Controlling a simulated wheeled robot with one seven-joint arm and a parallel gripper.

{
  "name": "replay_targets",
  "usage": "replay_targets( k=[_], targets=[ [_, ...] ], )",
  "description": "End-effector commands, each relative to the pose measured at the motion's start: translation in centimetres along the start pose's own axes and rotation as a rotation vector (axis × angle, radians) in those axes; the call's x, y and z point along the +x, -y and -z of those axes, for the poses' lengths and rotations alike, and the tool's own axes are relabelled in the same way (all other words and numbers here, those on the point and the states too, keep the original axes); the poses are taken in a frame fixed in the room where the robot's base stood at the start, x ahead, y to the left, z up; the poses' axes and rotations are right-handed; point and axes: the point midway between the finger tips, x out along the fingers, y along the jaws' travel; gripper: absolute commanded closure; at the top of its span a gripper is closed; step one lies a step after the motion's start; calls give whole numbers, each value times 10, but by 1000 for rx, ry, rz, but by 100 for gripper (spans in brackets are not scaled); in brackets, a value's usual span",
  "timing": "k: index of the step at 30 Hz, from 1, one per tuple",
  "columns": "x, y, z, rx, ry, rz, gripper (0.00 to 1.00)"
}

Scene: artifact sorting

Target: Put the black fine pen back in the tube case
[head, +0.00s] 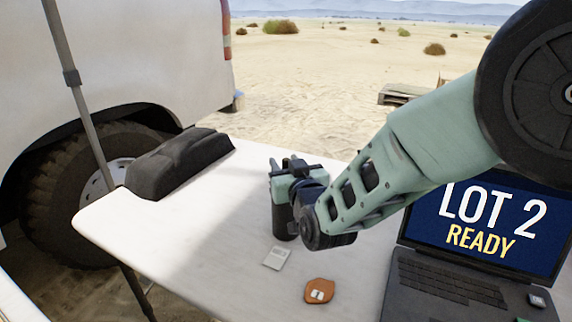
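My gripper (285,165) is over the middle of the white table, its teal body seen from behind. Its fingertips point away from me, so I cannot tell whether it is open or shut or whether it holds anything. A dark upright cylinder (283,222) shows directly below the gripper, partly covered by my wrist. It may be the tube case, but I cannot make out its opening. I cannot make out the black fine pen; it may be hidden by my gripper or arm.
On the white table (160,250) are a black padded object (178,163) at the far left, a small grey card (277,258), a brown piece (319,291) with pale bits on it, and a laptop (478,225) reading "LOT 2 READY" at right. The left front of the table is clear.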

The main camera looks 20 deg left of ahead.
Motion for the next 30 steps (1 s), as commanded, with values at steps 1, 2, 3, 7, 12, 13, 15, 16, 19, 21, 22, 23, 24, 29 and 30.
replay_targets(
  k=[1,2,3,7,12,13,15,16,19,21,22,23,24,29,30],
  targets=[
    [0,0,0,0,0,0,63],
    [0,0,0,0,0,0,63],
    [0,0,2,0,0,0,63],
    [-6,0,3,0,1,0,63],
    [-35,0,2,0,1,1,63],
    [-42,0,2,0,1,1,63],
    [-58,1,2,0,1,2,63],
    [-64,0,2,0,1,2,63],
    [-84,0,2,0,1,1,63],
    [-96,0,2,0,1,1,63],
    [-100,0,2,0,1,1,63],
    [-104,0,3,0,0,1,63],
    [-109,0,2,0,1,1,63],
    [-119,0,3,0,0,1,63],
    [-120,0,3,0,-1,0,63]
  ],
)
